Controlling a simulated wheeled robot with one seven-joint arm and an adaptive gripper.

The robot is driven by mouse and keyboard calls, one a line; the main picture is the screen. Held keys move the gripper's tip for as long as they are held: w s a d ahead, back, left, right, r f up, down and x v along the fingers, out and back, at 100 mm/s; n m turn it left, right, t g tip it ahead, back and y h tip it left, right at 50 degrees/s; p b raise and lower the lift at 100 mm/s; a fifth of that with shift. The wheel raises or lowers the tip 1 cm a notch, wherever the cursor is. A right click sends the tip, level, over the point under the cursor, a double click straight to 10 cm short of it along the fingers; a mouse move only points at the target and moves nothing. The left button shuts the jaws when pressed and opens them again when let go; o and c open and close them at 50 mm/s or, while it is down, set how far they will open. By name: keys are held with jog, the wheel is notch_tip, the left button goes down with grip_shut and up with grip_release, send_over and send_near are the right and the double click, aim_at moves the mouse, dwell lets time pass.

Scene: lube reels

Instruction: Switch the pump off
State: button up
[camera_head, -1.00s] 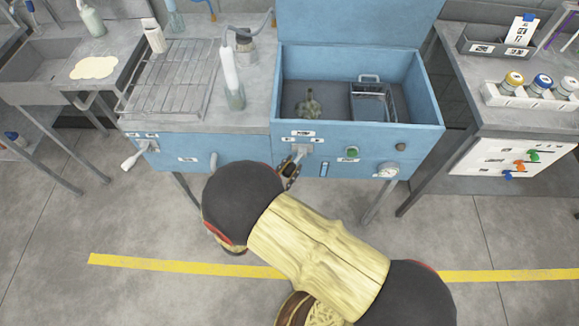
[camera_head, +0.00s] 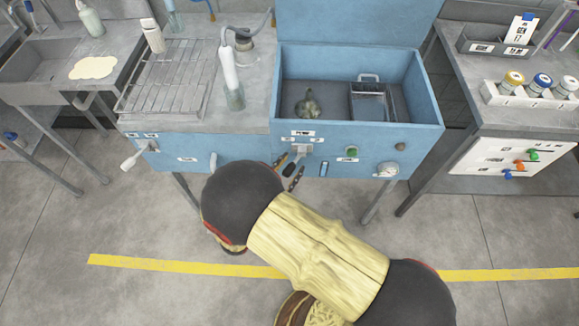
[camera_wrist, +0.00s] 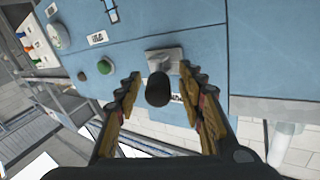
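The blue cabinet (camera_head: 230,149) has a grey switch plate (camera_head: 302,148) on its front panel, with a dark-ended lever (camera_head: 290,168) below it. In the wrist view the lever's dark rounded end (camera_wrist: 158,90) points towards the camera, in front of the grey plate (camera_wrist: 166,58). My gripper (camera_head: 288,170) is open, with one finger on each side of the lever. Gaps show between the lever end and both fingers (camera_wrist: 157,85) in the wrist view. The lever's exact tilt is hard to tell.
A green button (camera_head: 352,152), a dark button (camera_head: 400,146) and a round gauge (camera_head: 387,169) sit right of the lever. A grey-green lump (camera_head: 307,105) and a metal basket (camera_head: 372,102) are in the open tank. A white handle (camera_head: 135,160) sticks out at left.

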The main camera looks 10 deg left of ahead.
jog(key=v, duration=1.2)
dwell(0.3)
